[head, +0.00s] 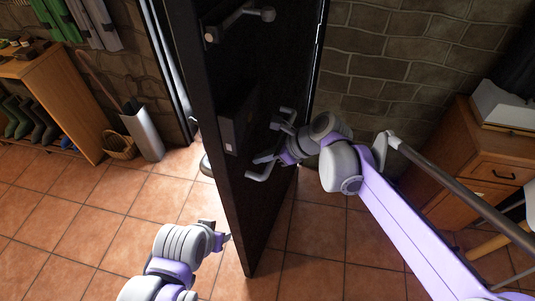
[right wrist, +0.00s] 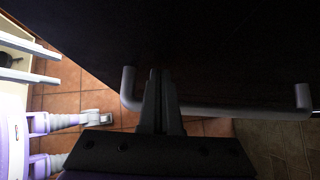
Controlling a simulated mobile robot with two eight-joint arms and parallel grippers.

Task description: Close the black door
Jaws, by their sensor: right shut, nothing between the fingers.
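The black door (head: 240,205) stands ajar in the middle of the head view, its narrow edge toward me. A grey bar handle (head: 262,174) is on its right face, its middle partly hidden by my right gripper; it also shows in the right wrist view (right wrist: 240,112). My right gripper (head: 264,158) is shut and empty at this handle. Its fingers (right wrist: 160,85) cross the bar near one end; I cannot tell whether they touch it. My left gripper (head: 217,231) is low on the door's left side, close to the door; its finger opening is unclear.
A wooden shoe rack (head: 60,85) with boots, a wicker basket (head: 119,147) and a grey umbrella stand (head: 142,133) are at left. A wooden cabinet (head: 470,165) stands at right against the stone wall (head: 390,70). Tiled floor (head: 320,250) is clear around the door's foot.

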